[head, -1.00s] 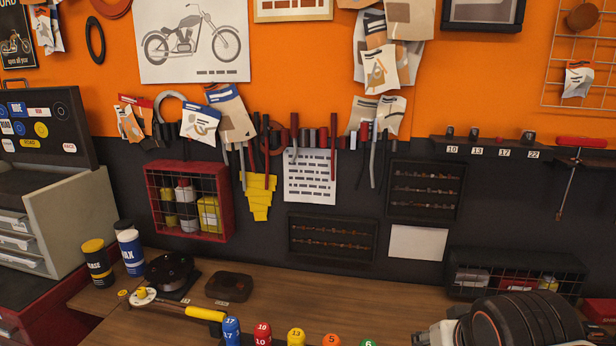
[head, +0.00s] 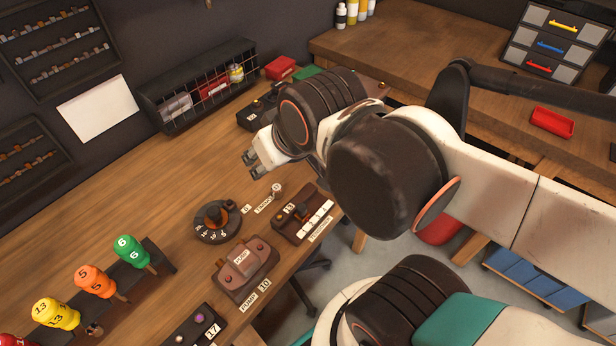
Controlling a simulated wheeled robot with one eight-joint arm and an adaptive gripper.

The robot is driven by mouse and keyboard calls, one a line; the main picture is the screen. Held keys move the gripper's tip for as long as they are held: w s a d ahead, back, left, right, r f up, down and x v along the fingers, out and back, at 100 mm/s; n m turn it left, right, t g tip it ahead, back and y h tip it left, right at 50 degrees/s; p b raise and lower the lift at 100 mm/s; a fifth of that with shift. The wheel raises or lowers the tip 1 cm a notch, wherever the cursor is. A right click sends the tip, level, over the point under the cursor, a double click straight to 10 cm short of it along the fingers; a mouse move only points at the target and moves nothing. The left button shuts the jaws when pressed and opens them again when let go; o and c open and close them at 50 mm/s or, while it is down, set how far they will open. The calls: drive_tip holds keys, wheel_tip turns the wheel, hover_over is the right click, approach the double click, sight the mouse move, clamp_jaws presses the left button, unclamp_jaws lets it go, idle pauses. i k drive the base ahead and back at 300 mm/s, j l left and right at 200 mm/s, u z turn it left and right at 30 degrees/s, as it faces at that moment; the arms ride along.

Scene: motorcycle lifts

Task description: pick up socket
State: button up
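My gripper (head: 250,164) is at the end of my white and black arm, over the back part of the wooden bench. Its two small grey fingers point left and look apart, with nothing seen between them. No thing in view is clearly a socket. A small pale metal piece (head: 277,190) stands on the bench just below and right of the gripper, near a small label; it is too small to name surely. The wall rail marked 10, 13, 17 and 22 is out of view now.
Numbered handles in yellow (head: 57,313), orange (head: 95,282) and green (head: 131,252) stand in a rack at lower left. A round dial (head: 215,221), a brown pump box (head: 246,268) and a switch panel (head: 303,214) line the front edge. A wire basket (head: 200,90) is behind.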

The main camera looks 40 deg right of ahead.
sight(276, 190)
drive_tip(key=z, duration=0.15)
drive_tip(key=k+j+u, duration=0.2)
drive_tip(key=k, duration=0.45)
drive_tip(key=l+u, duration=1.1)
drive_tip(key=k+l, duration=0.1)
drive_tip(key=l, duration=1.75)
drive_tip(key=k, duration=0.05)
